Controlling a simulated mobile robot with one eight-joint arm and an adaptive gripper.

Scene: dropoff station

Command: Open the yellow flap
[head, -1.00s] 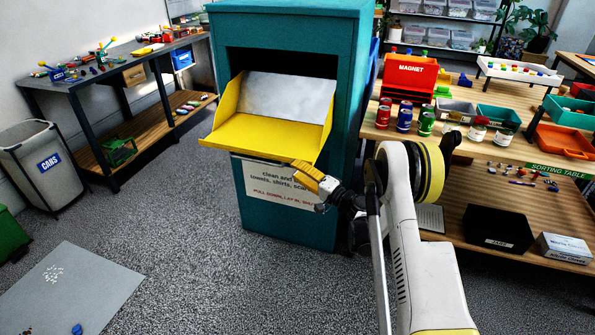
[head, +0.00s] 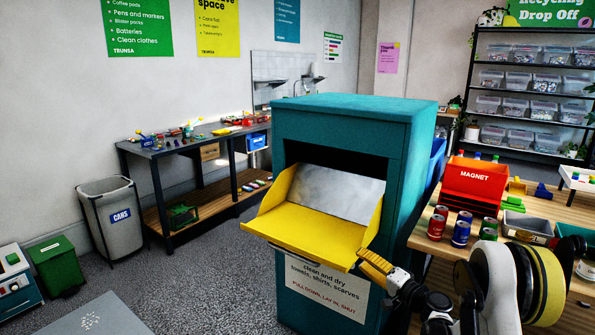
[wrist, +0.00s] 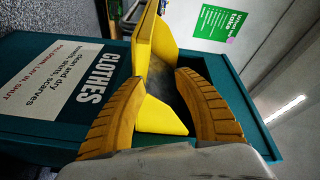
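The yellow flap (head: 310,228) on the teal clothes bin (head: 345,112) is tilted down and out, with its pale inner panel showing behind it. In the wrist view the flap (wrist: 160,50) lies ahead of my gripper, its side edge facing the space between the fingers. My gripper (head: 375,265) is beside the flap's right front corner in the head view. In the wrist view my gripper's two ribbed yellow fingers (wrist: 152,103) are spread apart with nothing clearly held between them. I cannot tell whether a finger touches the flap.
A wooden table (head: 422,243) with cans and a red magnet box (head: 475,180) stands right of the bin. A grey workbench (head: 190,142) and a cans bin (head: 110,215) stand to the left.

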